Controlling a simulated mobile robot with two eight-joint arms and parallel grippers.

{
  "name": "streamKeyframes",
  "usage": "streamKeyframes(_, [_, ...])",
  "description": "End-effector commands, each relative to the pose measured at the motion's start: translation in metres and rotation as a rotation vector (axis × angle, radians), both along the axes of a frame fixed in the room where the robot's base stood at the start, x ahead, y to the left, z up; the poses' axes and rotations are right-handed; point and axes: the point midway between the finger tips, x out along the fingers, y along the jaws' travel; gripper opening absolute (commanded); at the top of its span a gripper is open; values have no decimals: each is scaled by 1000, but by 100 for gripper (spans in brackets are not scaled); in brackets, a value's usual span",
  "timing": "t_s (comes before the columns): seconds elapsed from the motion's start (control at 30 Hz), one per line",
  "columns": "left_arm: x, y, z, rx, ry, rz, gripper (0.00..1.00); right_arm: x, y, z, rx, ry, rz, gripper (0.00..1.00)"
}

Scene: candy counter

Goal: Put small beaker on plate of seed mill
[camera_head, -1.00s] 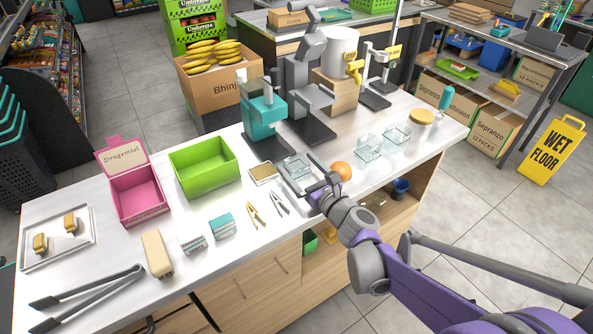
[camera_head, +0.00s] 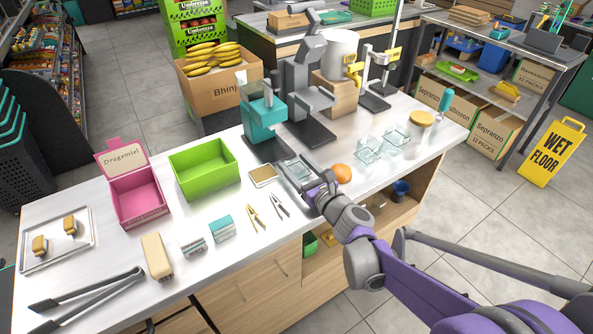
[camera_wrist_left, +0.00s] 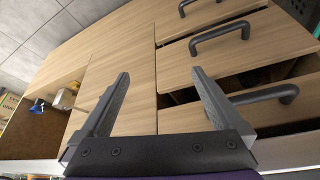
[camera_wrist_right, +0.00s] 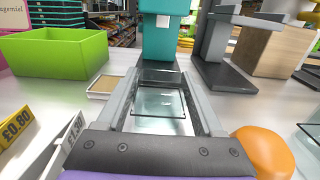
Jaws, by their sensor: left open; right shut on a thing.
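The small beaker, a clear square glass vessel (camera_head: 294,171), is near the counter's middle, and it fills the space between my right fingers in the right wrist view (camera_wrist_right: 158,103). My right gripper (camera_head: 298,178) is shut on it; I cannot tell whether it touches the counter. The teal machine (camera_head: 263,112), which looks like the seed mill, stands just behind the beaker. Its dark base plate (camera_wrist_right: 158,76) lies straight ahead of the right fingers and looks bare. My left gripper (camera_wrist_left: 158,100) is open and empty, facing wooden drawer fronts; it is outside the head view.
An orange (camera_head: 342,173) sits close to the right of my right gripper. Two more glass vessels (camera_head: 368,150) stand farther right. A grey machine (camera_head: 308,95) stands beside the teal one.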

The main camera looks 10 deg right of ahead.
Motion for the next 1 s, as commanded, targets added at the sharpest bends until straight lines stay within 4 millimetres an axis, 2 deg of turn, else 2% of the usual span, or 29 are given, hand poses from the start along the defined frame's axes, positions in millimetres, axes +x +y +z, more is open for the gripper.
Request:
streamKeyframes(0.17, [0, 0, 3, 0, -1, 0, 100, 0, 0, 11, 0, 0, 0, 9])
streamKeyframes(0.5, [1, 0, 19, 0, -6, 0, 100, 0, 0, 77, 0, -1, 0, 9])
streamKeyframes(0.6, [1, 0, 21, 0, -7, 0, 100, -1, -1, 88, 0, -1, -1, 9])
streamKeyframes(0.67, [1, 0, 20, 0, -6, 0, 100, -6, -4, 86, -1, -1, -1, 9])
streamKeyframes(0.9, [0, 0, 9, 0, -3, 0, 100, -45, -18, 41, -1, 0, -1, 9])
streamKeyframes(1.0, [0, 0, 7, 0, -2, 0, 100, -50, -18, 31, 0, 0, 2, 9])
